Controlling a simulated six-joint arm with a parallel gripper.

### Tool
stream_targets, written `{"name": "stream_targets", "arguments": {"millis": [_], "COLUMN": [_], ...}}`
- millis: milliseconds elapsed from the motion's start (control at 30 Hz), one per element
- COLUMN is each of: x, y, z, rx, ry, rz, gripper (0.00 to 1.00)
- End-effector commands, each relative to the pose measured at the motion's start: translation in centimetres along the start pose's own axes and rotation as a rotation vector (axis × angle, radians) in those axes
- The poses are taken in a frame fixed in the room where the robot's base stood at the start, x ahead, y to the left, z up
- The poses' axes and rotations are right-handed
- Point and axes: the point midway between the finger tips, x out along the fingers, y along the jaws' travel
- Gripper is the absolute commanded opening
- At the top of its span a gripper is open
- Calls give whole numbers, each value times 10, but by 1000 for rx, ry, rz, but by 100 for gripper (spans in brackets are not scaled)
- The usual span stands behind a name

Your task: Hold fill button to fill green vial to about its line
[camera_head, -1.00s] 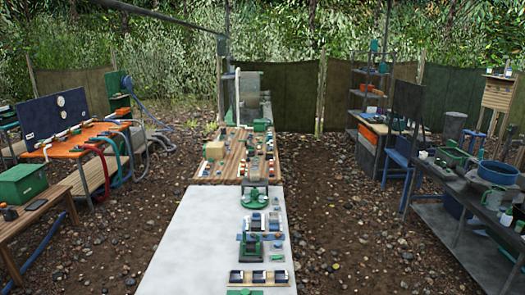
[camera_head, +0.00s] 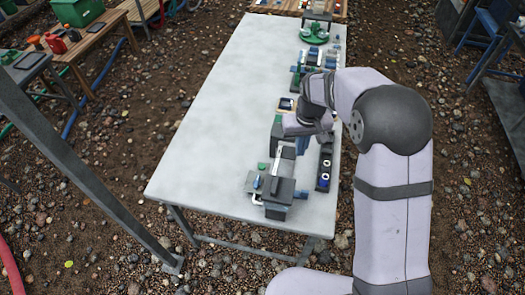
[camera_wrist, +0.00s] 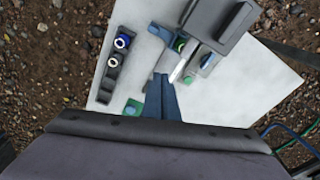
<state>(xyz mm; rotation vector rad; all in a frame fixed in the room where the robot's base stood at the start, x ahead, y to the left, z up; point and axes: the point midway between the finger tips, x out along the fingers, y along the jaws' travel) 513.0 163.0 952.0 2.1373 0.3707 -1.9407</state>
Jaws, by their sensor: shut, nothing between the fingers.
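In the head view a dark dispenser-like device (camera_head: 279,190) stands near the table's near end; its dark housing also shows at the top of the wrist view (camera_wrist: 218,18). A small green round part (camera_wrist: 180,45) sits beside that housing. I cannot tell whether it is the fill button or the green vial's top. No fill line or liquid level is readable. My gripper (camera_wrist: 160,78) is shut and empty, with its blue-grey fingertips just short of a pale strip (camera_wrist: 182,66) and the green part in the wrist view. I cannot tell whether it touches anything.
A dark narrow rack (camera_head: 325,165) stands right of the device; in the wrist view the rack (camera_wrist: 112,80) holds a blue-ringed and a white-ringed piece. Other small devices (camera_head: 305,75) stand farther back. The left of the white table (camera_head: 210,130) is clear.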

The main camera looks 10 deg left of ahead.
Motion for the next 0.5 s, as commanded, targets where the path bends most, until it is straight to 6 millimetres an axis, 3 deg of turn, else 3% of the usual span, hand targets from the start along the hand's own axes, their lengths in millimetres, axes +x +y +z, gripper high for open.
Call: {"name": "stream_targets", "arguments": {"millis": [33, 200, 300, 500], "x": [24, 68, 87, 103], "y": [-17, -64, -84, -104], "z": [-16, -55, -68, -78], "rx": [-34, -114, -146, -176], "ry": [4, 30, 40, 52], "rz": [-3, -13, -18, -22], "gripper": [0, 0, 0, 0]}}
